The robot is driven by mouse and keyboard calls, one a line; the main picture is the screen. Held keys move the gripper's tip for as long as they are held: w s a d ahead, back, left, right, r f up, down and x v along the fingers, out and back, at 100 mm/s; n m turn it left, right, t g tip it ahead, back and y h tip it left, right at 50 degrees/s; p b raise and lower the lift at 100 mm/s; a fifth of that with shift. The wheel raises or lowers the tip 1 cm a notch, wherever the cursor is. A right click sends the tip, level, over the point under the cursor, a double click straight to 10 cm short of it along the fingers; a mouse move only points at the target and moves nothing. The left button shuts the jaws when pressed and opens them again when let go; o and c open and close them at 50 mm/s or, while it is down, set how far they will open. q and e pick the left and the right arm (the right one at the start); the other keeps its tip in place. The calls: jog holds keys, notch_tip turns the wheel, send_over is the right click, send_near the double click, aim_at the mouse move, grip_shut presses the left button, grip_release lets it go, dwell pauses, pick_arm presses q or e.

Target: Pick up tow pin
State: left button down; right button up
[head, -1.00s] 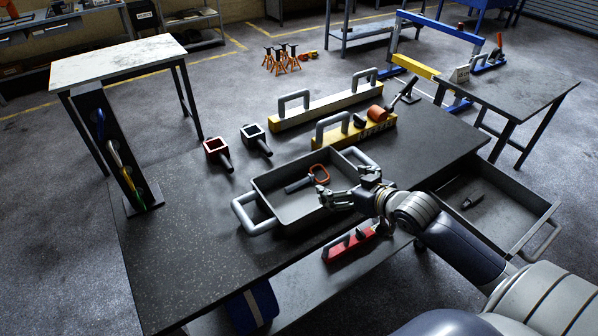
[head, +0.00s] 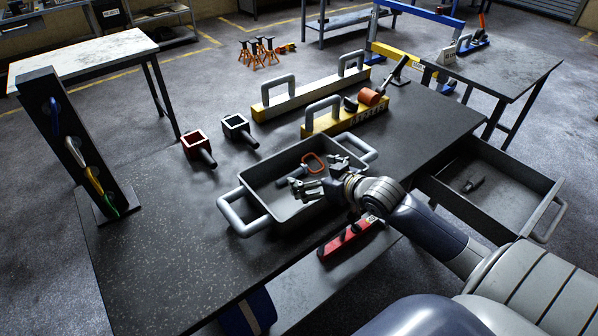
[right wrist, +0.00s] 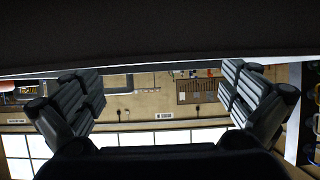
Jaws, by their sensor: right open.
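The tow pin (head: 292,180), a dark grey shaft with an orange loop handle, lies inside the grey tray (head: 255,207) on the dark workbench, in the head view. My right gripper (head: 316,174) is open and empty over the tray's right part, close to the pin's loop. Its fingers hide part of the tray, and I cannot tell whether they touch the pin. In the right wrist view my two fingers (right wrist: 158,85) are spread wide, and the pin does not show between them. My left gripper is not in view.
A red tool (head: 350,238) lies at the bench's front edge, below my right arm. Red (head: 197,147) and dark (head: 238,130) square sockets stand behind the tray. Yellow-ended handled blocks (head: 345,122) lie farther back. An open drawer (head: 490,190) is at right.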

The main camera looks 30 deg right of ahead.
aim_at(296, 172)
jog(key=x, duration=0.5)
jog(key=p+x, duration=0.1)
jog(key=x, duration=0.2)
jog(key=shift+s+a+f, duration=0.1)
jog(key=shift+a+f, duration=0.1)
jog(key=shift+f, duration=0.1)
jog(key=shift+r, duration=0.1)
grip_shut()
